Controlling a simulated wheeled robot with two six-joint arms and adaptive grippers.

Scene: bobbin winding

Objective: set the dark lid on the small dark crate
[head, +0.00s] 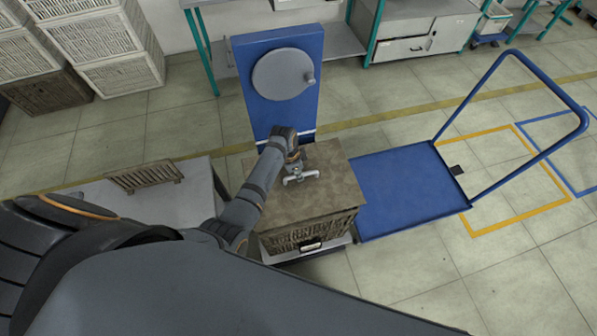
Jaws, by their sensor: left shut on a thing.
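The dark lid (333,180) is a flat brown panel. It covers the top of the small dark crate (290,241), roughly lined up with its walls. I cannot tell whether it rests fully on the rim or a small gap is left. My right gripper is not in view.
A blue upright panel with a grey disc (283,74) stands behind the crate. A blue platform trolley (405,190) with a tall handle is to the right. A pale table (180,203) holds a brown slatted piece (145,174) at left. Stacked crates (100,45) stand back left.

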